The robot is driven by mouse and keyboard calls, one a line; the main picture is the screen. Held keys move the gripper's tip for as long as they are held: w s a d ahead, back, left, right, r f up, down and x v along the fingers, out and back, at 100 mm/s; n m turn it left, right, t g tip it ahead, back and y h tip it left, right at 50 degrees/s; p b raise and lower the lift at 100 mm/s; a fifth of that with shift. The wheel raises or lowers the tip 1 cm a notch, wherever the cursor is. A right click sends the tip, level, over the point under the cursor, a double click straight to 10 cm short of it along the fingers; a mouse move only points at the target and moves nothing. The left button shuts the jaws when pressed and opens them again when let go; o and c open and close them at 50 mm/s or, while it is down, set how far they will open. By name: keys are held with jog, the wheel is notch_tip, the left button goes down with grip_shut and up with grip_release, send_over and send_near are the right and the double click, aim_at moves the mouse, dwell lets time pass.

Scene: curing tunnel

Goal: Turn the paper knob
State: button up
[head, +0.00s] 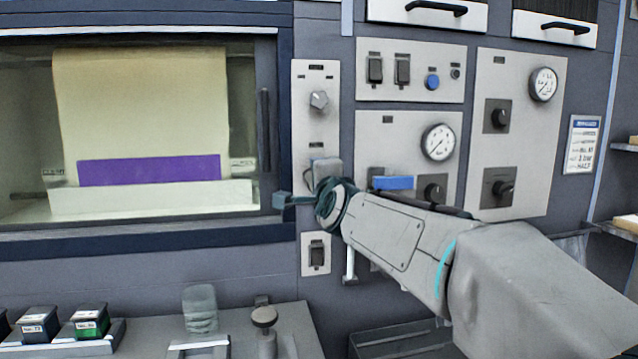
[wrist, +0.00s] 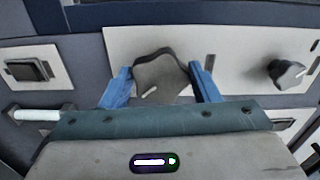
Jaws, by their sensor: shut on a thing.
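A grey lobed knob (wrist: 160,72) sits on a pale narrow panel between the two blue fingers of my gripper (wrist: 162,84) in the wrist view. The fingers are shut on its sides, and a short pale pointer mark shows on its face.
A second grey knob (head: 319,100) is above the held one, and a rocker switch (head: 316,252) is below it. A window (head: 140,110) is at left. Gauges and black knobs are at right. A mushroom-shaped button (head: 264,316) stands on the ledge below.

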jog(key=o, duration=1)
jog(key=b+v, duration=0.2)
jog(key=v, duration=1.2)
jog(key=shift+b, duration=0.3)
jog(key=shift+w, duration=0.1)
